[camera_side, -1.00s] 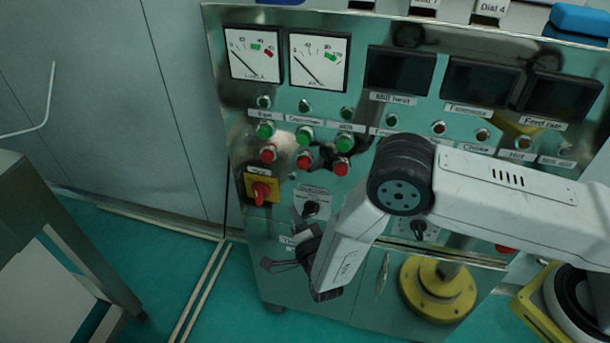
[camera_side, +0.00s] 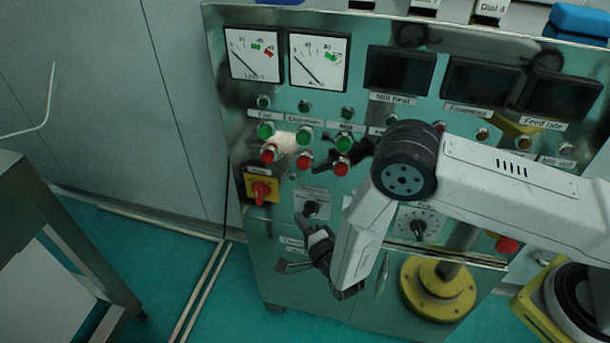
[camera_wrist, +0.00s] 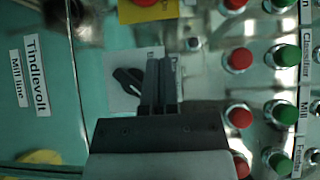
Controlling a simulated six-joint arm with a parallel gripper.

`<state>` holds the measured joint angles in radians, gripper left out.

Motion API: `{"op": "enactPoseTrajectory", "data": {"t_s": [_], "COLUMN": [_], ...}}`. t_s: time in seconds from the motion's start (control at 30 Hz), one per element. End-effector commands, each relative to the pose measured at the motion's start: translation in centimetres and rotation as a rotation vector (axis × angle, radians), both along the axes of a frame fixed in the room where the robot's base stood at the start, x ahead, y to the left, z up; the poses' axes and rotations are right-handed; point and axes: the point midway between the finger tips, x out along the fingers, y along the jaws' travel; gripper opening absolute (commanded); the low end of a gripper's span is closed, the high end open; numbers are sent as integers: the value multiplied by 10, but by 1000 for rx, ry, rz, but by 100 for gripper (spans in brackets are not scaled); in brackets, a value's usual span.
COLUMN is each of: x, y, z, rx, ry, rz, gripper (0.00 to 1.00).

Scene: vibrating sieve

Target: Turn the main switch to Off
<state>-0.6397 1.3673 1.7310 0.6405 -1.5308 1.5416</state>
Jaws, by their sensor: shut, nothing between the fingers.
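The main switch (camera_side: 261,187) is a red handle on a yellow plate, low on the left of the panel. Its handle points roughly upright in the side view. In the wrist view part of the yellow plate and red handle (camera_wrist: 147,8) shows, cut off by the top edge. My gripper (camera_side: 284,267) is below and right of the switch in the side view, apart from it. In the wrist view my gripper's fingers (camera_wrist: 158,82) are together and empty, beside a black selector knob (camera_wrist: 127,80) and partly covering its label plate.
Green buttons (camera_side: 304,136) and red buttons (camera_side: 304,160) sit above and right of the switch. The black selector knob (camera_side: 311,208) is below right of it, and a dial (camera_side: 418,229) is further right. The space left of the panel is open.

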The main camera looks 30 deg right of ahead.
Motion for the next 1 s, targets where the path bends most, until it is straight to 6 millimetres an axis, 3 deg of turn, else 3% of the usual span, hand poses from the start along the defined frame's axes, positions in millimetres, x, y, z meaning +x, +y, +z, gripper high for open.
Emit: {"op": "enactPoseTrajectory", "data": {"t_s": [0.63, 1.0], "x": [84, 105], "y": [-1, 23], "z": [0, -1], "rx": [-1, -1], "ry": [-2, -1], "rz": [-1, 1], "gripper": [0, 0]}}
